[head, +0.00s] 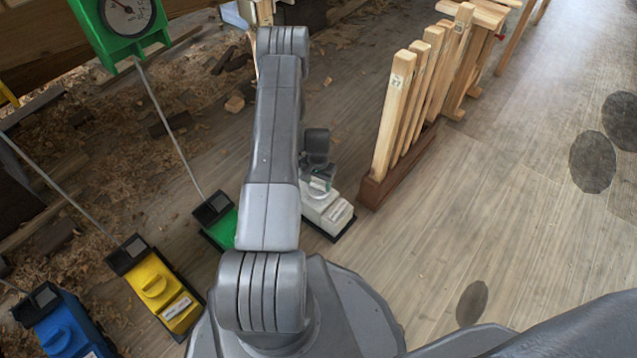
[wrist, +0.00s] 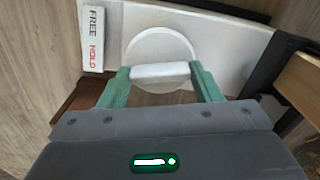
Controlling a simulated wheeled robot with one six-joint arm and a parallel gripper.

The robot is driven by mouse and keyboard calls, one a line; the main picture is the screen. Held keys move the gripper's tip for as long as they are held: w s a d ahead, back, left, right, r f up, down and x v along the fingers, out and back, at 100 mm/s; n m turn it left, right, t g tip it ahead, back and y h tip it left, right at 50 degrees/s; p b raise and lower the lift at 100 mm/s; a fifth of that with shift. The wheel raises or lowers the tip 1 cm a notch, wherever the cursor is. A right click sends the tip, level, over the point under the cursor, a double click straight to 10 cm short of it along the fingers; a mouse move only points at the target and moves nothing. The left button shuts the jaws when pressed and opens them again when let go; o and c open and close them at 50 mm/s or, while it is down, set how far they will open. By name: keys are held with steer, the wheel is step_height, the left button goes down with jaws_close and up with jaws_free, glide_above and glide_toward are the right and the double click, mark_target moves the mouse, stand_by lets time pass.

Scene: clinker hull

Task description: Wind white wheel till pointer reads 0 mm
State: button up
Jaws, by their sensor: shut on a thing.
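The white wheel (wrist: 160,45) is a round disc with a raised bar across it, set on the white unit (wrist: 235,38). My gripper (wrist: 161,76) has its two green fingers on either end of the bar and is shut on it. In the head view the white unit (head: 327,213) stands on the floor right of my arm, with my gripper (head: 320,183) over its far end. A white pointer dial cannot be made out; my arm covers much of the top middle.
A FREE/HOLD plate (wrist: 93,40) sits beside the wheel. Green (head: 222,228), yellow (head: 160,287) and blue (head: 63,325) units stand to the left. A green-framed dial (head: 126,16) is at upper left.

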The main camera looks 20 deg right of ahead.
mark_target(319, 184)
steer(key=o, duration=1)
step_height(319, 184, up, 14)
steer(key=p, duration=0.4)
steer(key=shift+p, duration=0.3)
steer(key=shift+f, duration=0.1)
step_height(319, 184, down, 14)
steer(key=b, duration=0.4)
steer(key=shift+f+b, duration=0.1)
steer(key=shift+b, duration=0.3)
steer(key=shift+r, duration=0.2)
